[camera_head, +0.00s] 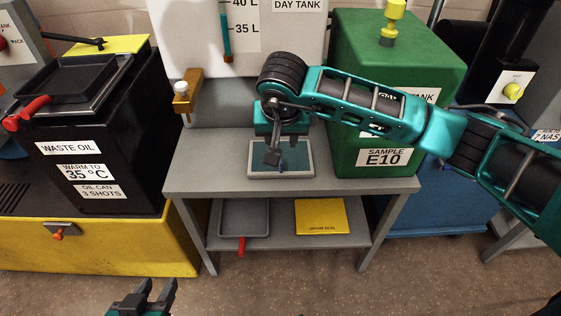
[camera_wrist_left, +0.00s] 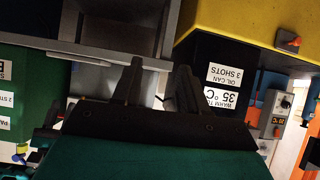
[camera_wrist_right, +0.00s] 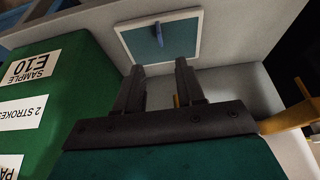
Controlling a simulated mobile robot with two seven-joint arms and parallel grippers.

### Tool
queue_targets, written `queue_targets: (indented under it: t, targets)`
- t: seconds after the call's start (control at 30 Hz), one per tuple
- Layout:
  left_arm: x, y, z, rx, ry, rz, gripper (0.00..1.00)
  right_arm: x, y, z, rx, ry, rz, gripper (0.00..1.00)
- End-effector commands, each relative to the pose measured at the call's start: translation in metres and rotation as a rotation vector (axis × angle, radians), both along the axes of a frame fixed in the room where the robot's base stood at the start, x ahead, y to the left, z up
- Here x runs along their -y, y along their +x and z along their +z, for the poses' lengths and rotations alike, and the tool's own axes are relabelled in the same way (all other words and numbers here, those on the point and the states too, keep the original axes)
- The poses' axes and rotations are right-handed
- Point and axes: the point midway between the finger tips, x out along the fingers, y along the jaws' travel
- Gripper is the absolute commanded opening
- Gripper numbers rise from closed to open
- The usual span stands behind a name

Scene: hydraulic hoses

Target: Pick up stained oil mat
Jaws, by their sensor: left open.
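A teal mat with a pale border (camera_head: 300,160) lies flat on top of the grey bench. It also shows in the right wrist view (camera_wrist_right: 180,50). A small dark blue mark or object (camera_wrist_right: 158,34) is on it; I cannot tell which. My right gripper (camera_head: 273,158) points down over the mat and hides part of it in the head view. In the right wrist view its fingers (camera_wrist_right: 160,80) are apart with nothing between them. My left gripper (camera_head: 152,290) is low in front of the bench, open and empty, and its spread fingers show in the left wrist view (camera_wrist_left: 156,85).
The grey bench (camera_head: 205,165) carries a brass fitting (camera_head: 186,95) at left. Its lower shelf holds a grey tray (camera_head: 240,217) with a red handle and a yellow sheet (camera_head: 320,215). A black waste oil unit (camera_head: 125,135) stands left and a green tank (camera_head: 385,60) right.

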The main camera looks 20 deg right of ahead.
Motion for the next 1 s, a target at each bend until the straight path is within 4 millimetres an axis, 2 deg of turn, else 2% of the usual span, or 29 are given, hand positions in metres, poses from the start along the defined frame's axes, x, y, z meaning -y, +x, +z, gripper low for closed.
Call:
queue_targets:
  t: [0.1, 0.3, 0.53, 0.7, 0.8, 1.0]
  targets:
    - [0.000, 0.000, -0.008, -0.002, 0.000, -0.001, 0.43, 0.003, 0.007, -0.025, -0.006, -0.002, -0.002, 0.38]
    - [0.001, -0.002, -0.016, -0.012, 0.000, -0.004, 0.43, 0.005, 0.019, -0.055, -0.005, 0.002, -0.002, 0.38]
    - [0.003, -0.001, -0.017, -0.013, -0.006, -0.005, 0.43, 0.007, 0.025, -0.072, -0.004, 0.004, 0.000, 0.38]
    - [0.007, 0.000, -0.022, -0.011, -0.019, -0.005, 0.43, 0.010, 0.032, -0.099, -0.007, 0.005, -0.002, 0.38]
    - [0.010, -0.001, -0.025, -0.021, -0.023, -0.006, 0.43, 0.012, 0.037, -0.108, -0.004, 0.004, -0.002, 0.38]
    - [0.011, -0.001, -0.023, -0.020, -0.025, -0.010, 0.43, 0.012, 0.040, -0.113, -0.003, 0.005, 0.001, 0.38]
